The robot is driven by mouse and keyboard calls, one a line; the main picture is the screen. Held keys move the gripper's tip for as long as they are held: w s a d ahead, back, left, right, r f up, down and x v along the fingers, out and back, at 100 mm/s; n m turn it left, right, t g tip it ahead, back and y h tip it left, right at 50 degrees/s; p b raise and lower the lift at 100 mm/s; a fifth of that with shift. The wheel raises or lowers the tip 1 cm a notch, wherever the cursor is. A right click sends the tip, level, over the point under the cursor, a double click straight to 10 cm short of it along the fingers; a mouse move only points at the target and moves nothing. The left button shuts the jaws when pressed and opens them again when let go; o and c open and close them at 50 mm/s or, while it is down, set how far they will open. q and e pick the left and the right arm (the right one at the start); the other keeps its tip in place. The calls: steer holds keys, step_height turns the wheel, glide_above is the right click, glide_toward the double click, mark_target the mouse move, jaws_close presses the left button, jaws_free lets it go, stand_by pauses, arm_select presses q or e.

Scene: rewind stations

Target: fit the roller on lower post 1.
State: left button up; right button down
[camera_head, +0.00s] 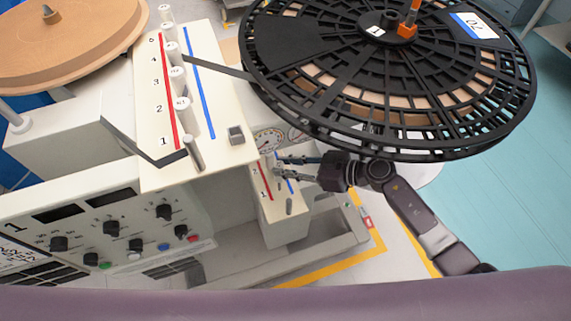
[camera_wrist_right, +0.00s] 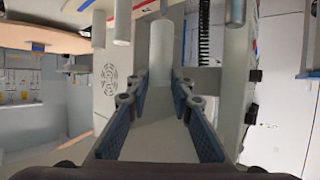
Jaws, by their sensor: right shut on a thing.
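My right gripper (camera_head: 280,166) reaches in from the right, below the big black reel, over the lower panel (camera_head: 268,205). Its fingers are shut on a white roller (camera_wrist_right: 162,42), which stands out between the fingertips in the right wrist view. In the head view the roller is too small and covered to make out clearly. Lower post 1 (camera_head: 289,206) is a short bare grey peg beside the panel's label 1. The gripper is farther up the panel, apart from this post. My left gripper is not in view.
A large black reel (camera_head: 390,130) overhangs my right arm. The upper panel (camera_head: 205,60) carries several white rollers and a bare post (camera_head: 193,152). A control box (camera_head: 110,225) stands at the left.

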steer(key=shift+f+b, duration=1.75)
steer(key=shift+f, duration=1.5)
steer(key=c, duration=1.6)
jaws_free()
steer(key=shift+s+d+r, duration=0.1)
steer(key=shift+d, duration=0.1)
steer(key=v, duration=1.1)
steer(key=shift+s+d+r, duration=0.1)
steer(key=shift+d+r, duration=0.1)
